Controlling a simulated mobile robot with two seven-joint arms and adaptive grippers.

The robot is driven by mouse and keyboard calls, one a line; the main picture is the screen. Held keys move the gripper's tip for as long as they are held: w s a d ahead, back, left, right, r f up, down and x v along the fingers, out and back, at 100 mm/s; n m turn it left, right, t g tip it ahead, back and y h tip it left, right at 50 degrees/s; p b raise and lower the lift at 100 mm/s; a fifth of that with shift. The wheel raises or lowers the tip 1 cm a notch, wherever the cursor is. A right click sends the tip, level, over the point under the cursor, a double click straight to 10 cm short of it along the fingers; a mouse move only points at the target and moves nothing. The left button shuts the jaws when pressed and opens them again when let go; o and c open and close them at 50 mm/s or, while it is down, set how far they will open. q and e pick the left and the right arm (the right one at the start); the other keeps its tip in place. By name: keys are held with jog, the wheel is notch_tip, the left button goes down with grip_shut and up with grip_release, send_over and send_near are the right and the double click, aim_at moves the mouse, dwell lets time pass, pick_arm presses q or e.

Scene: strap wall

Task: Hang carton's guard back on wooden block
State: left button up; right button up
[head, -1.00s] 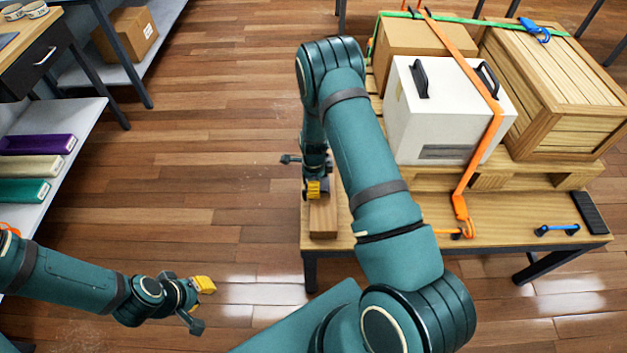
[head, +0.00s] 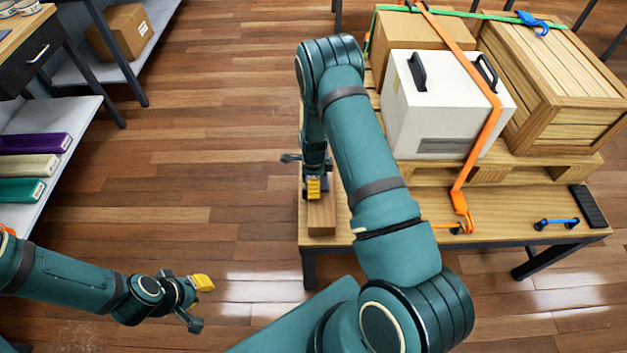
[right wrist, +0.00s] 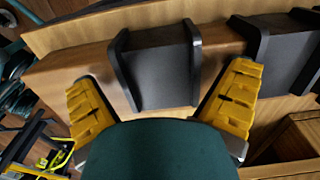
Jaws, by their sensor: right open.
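The wooden block (head: 321,218) lies on the left end of the wooden table, partly hidden by my right gripper (head: 314,189). In the right wrist view a black angled guard (right wrist: 160,70) sits over the block (right wrist: 70,75). A second black guard (right wrist: 280,48) sits beside it to the right. My right gripper (right wrist: 160,100) is open, its yellow fingers on either side of the first guard; contact cannot be told. The brown carton (head: 405,38) stands on the pallet under straps. My left gripper (head: 198,302) is open and empty above the floor.
A white case (head: 440,105) and a wooden crate (head: 560,90) share the pallet (head: 500,172) with the carton. An orange strap (head: 484,132) runs down to the table. A black pad (head: 588,206) lies at the table's right end. Shelves stand at the left, with open floor between.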

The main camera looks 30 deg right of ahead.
notch_tip(320, 180, up, 12)
jog(key=s+a+f+n+t+y, duration=0.1)
jog(key=s+a+n+y, duration=0.1)
jog(key=s+a+n, duration=0.6)
jog(key=s+a+f+n+y, duration=0.1)
jog(key=s+a+f+n, duration=0.1)
jog(key=s+a+n, duration=0.7)
jog(key=a+n, duration=0.5)
jog(key=shift+a+f+n+t+y, duration=0.15)
jog(key=shift+a+n+t+y, duration=0.1)
jog(key=shift+n+t+y, duration=0.15)
